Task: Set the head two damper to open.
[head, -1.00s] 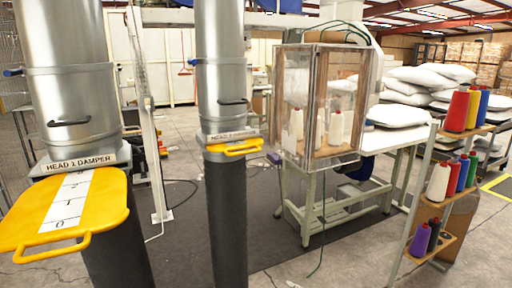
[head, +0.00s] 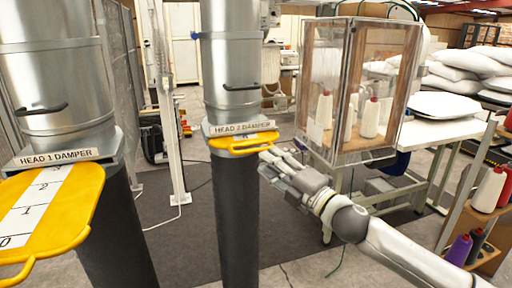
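The head two damper is a yellow slide plate (head: 226,141) with a loop handle, below the "HEAD 2 DAMPER" label (head: 243,128) on the middle metal duct. Only a narrow front strip and the handle stick out, with no scale numbers visible. My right gripper (head: 266,156) comes in from the lower right, its fingertips just at the right end of the handle. I cannot tell whether they touch it or how far apart the fingers are. My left gripper is out of view.
The head one damper's yellow plate (head: 72,212) sticks far out at the left, showing its number scale. A spool rack (head: 463,225) stands at the right edge.

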